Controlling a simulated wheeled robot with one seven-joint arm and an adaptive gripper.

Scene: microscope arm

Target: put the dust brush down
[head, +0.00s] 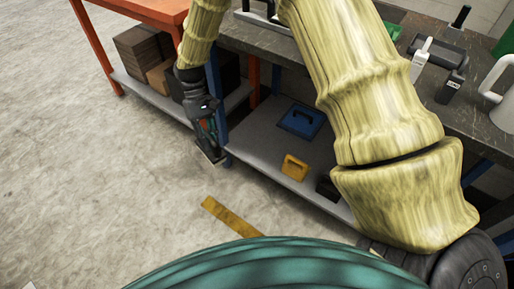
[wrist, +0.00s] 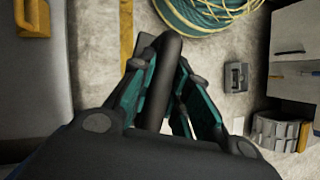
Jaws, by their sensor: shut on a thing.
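My gripper (head: 207,127) hangs low beside the bench's lower shelf in the head view, pointing down over the floor. In the wrist view its teal-lined fingers (wrist: 160,85) are closed around a dark rounded handle (wrist: 168,55), which I take to be the dust brush. The brush's lower end (head: 213,156) shows small and dark under the fingers in the head view. It is held near the shelf's front edge; whether it touches the floor cannot be told. Its bristles cannot be made out clearly.
A blue bench leg stands close to my gripper. A yellow strip (head: 230,217) lies on the floor. The floor to the left is clear. Several tools lie on the benchtop (head: 470,122).

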